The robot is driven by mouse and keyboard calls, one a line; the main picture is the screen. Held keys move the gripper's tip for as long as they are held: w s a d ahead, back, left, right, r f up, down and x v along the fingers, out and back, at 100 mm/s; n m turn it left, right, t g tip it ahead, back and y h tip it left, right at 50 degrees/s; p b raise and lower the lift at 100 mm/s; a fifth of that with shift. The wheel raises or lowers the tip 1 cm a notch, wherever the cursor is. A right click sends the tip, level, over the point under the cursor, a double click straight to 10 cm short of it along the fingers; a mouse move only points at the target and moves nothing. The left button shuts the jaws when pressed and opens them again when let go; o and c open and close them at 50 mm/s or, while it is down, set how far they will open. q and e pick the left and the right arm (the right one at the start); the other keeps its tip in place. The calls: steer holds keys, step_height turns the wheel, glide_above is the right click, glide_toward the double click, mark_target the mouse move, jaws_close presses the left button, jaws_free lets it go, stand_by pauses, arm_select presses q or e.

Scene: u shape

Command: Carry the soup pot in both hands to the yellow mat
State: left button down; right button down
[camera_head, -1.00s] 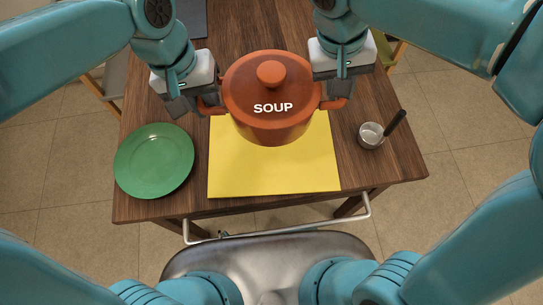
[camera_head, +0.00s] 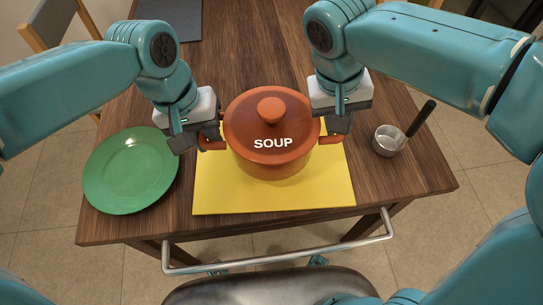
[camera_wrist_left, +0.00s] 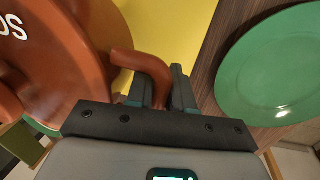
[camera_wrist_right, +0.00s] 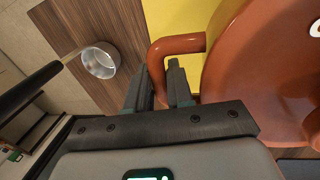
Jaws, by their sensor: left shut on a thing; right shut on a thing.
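The orange-brown soup pot (camera_head: 270,150), lidded and marked SOUP, is upright over the back part of the yellow mat (camera_head: 275,198). I cannot tell whether its base touches the mat. My left gripper (camera_head: 196,142) is shut on the pot's left handle, which also shows in the left wrist view (camera_wrist_left: 150,68). My right gripper (camera_head: 335,132) is shut on the right handle, which shows in the right wrist view (camera_wrist_right: 175,46). The pot hides the mat's back middle.
A green plate (camera_head: 130,170) lies left of the mat, close to my left gripper. A small metal pan (camera_head: 389,141) with a black handle stands on the right. A dark grey mat (camera_head: 170,18) lies at the back left of the wooden table (camera_head: 250,45).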

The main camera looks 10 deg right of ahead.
arm_select(q)
steer(key=shift+f, duration=0.1)
arm_select(e)
steer(key=shift+f, duration=0.1)
